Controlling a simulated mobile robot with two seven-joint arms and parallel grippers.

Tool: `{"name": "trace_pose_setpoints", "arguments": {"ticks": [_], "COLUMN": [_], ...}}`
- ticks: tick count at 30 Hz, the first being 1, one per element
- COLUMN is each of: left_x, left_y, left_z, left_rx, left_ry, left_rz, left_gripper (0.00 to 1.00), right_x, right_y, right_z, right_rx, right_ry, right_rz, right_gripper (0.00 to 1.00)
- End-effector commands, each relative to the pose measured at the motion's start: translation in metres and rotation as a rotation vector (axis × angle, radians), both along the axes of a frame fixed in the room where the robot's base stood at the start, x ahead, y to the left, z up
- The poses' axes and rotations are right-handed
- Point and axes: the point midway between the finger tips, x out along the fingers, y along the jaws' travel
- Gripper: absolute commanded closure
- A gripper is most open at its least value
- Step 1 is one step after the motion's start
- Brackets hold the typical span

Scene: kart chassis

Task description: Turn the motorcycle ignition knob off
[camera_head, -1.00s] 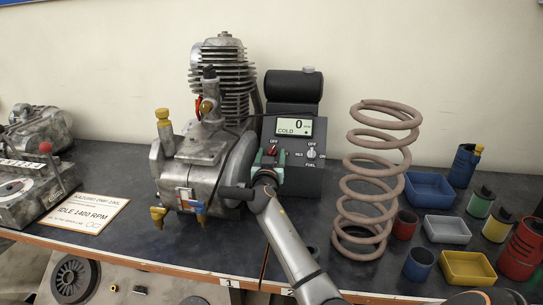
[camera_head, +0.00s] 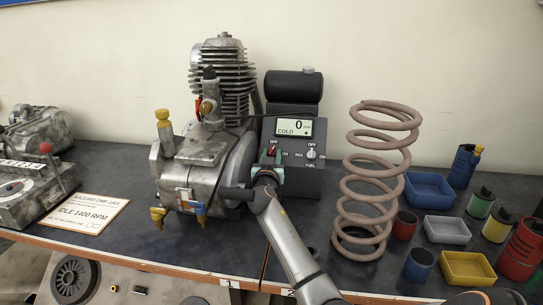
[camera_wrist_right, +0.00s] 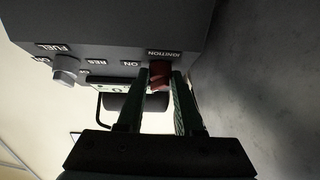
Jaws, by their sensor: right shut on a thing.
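The red ignition knob shows in the right wrist view (camera_wrist_right: 160,76) on the dark control box (camera_head: 322,178), beside the labels IGNITION and ON. In the head view the knob (camera_head: 272,151) is mostly covered by my gripper. My right gripper (camera_head: 268,160) is at the knob, its green fingers on either side of it; it also shows in the right wrist view (camera_wrist_right: 160,88). It is shut on the knob. The display (camera_head: 294,127) above reads 0 and COLD. My left gripper is not in view.
The motorcycle engine (camera_head: 205,150) stands close on the left, a tall coil spring (camera_head: 376,185) on the right. Several small bins and cans, such as the blue bin (camera_head: 430,188), fill the right bench.

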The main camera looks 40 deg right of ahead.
Motion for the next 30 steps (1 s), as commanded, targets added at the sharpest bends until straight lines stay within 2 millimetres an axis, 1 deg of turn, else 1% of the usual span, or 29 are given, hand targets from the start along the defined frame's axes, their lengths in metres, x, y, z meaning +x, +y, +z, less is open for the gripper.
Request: {"name": "trace_pose_setpoints", "arguments": {"ticks": [8, 15, 19, 23, 27, 30], "left_x": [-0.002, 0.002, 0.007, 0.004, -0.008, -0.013], "left_y": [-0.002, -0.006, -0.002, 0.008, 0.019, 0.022], "left_z": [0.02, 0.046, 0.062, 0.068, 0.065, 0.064], "left_rx": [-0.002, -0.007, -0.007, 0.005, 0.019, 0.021], "left_ry": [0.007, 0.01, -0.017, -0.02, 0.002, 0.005], "left_rz": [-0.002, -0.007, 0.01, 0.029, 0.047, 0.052], "left_gripper": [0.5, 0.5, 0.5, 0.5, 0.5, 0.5], "right_x": [-0.002, -0.004, -0.004, -0.005, -0.004, -0.005], "right_y": [-0.002, -0.004, -0.005, -0.005, -0.005, -0.006], "right_z": [0.004, 0.007, 0.007, 0.006, 0.005, 0.003], "right_rx": [-0.051, -0.128, -0.167, -0.197, -0.221, -0.229], "right_ry": [0.068, 0.165, 0.213, 0.252, 0.278, 0.29], "right_rz": [0.074, 0.185, 0.241, 0.286, 0.319, 0.332], "right_gripper": [1.0, 1.0, 1.0, 1.0, 1.0, 1.0]}}
